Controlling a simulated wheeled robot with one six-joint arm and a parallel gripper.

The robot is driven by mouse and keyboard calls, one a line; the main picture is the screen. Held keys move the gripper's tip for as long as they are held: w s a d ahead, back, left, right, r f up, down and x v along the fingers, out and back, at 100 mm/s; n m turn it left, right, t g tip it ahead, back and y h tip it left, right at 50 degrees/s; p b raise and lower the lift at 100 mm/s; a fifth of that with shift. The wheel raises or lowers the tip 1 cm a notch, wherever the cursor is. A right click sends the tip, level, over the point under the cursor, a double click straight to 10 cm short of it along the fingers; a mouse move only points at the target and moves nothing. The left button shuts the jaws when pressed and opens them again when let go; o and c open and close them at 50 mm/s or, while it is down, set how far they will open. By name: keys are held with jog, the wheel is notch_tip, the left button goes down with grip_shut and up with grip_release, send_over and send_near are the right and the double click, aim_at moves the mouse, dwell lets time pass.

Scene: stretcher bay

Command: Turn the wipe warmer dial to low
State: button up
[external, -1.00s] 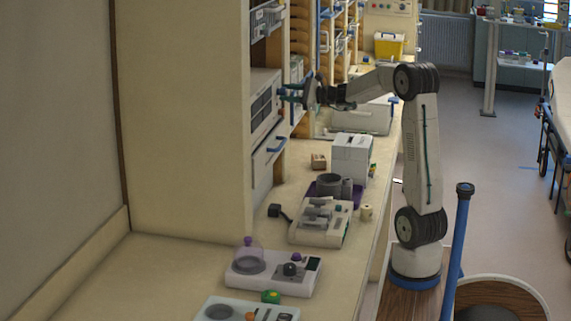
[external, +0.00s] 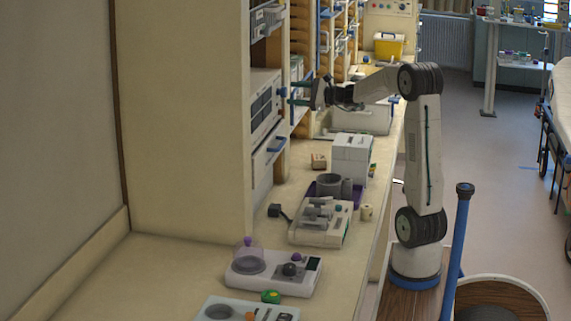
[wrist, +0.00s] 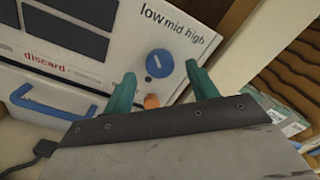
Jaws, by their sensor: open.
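The wipe warmer (wrist: 85,45) shows in the wrist view as a pale front panel with dark windows, tilted in the picture. Its blue round dial (wrist: 159,63) has a white pointer line and sits below the printed words low, mid and high. Which word the pointer marks is hard to tell. My gripper (wrist: 162,84) is open, its two green fingers on either side of the dial in the picture, apart from it. In the external view, my gripper (external: 300,92) is in front of the warmer (external: 264,106) on the shelf unit; the dial is not discernible there.
A blue handle (wrist: 50,104) and an orange knob (wrist: 152,101) are below the dial. A white box (external: 352,158) and several devices stand on the counter (external: 150,270) below the arm. Open shelves are to the right of the warmer.

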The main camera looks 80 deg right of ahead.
aim_at(282, 92)
jog(key=s, duration=0.5)
jog(key=shift+n, duration=0.6)
jog(key=w, duration=0.7)
jog(key=shift+w, duration=0.4)
